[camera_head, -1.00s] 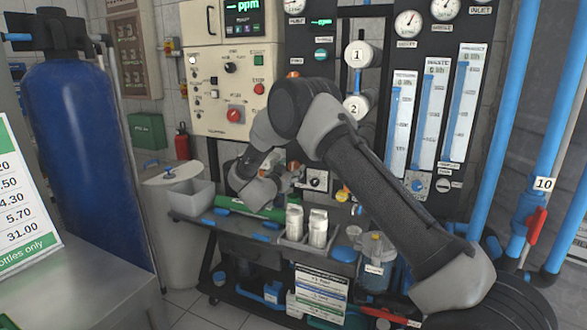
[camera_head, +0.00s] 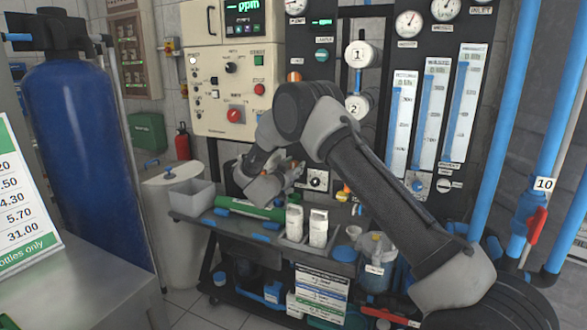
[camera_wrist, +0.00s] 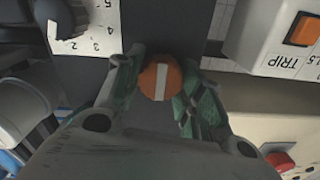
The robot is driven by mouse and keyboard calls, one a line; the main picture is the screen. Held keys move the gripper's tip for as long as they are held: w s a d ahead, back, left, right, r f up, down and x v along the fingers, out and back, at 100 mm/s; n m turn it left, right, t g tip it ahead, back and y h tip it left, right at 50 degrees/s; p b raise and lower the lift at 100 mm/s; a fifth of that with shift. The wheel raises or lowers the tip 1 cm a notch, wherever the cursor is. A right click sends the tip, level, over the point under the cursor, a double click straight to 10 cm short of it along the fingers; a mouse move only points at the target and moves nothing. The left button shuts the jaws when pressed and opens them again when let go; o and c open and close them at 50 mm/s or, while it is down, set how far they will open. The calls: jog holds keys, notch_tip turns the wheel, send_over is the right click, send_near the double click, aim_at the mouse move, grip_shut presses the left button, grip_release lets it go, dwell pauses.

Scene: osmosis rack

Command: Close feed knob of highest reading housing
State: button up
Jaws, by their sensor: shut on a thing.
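In the wrist view, an orange round knob (camera_wrist: 160,79) with a white stripe sits between the fingertips of my gripper (camera_wrist: 158,84). The stripe runs roughly up and down in that view. The green-sided fingers are shut on the knob, one on each side. In the head view my gripper (camera_head: 288,178) is in front of the rack, low and left of the white housings marked 1 (camera_head: 360,54) and 2 (camera_head: 357,106). My arm hides part of the panel there. A green ppm display (camera_head: 243,7) glows on the cream cabinet, its digits cut off or unreadable.
A black dial knob (camera_wrist: 60,17) with a number scale is close at upper left in the wrist view. An orange TRIP switch (camera_wrist: 301,29) is at upper right. In the head view, two pale bottles (camera_head: 318,228) stand on the cart below my gripper. Flow tubes (camera_head: 432,115) line the right panel.

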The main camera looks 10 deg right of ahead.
jog(key=shift+m, duration=0.3)
jog(key=m, duration=0.3)
jog(key=shift+m, duration=0.4)
jog(key=m, duration=0.4)
jog(key=shift+f+m, duration=0.1)
jog(key=shift+m, duration=0.2)
jog(key=m, duration=0.4)
jog(key=shift+d+f, duration=0.1)
jog(key=m, duration=0.4)
jog(key=shift+s+m, duration=0.1)
jog(key=shift+m, duration=0.2)
jog(key=shift+f, duration=0.1)
jog(key=o, duration=1)
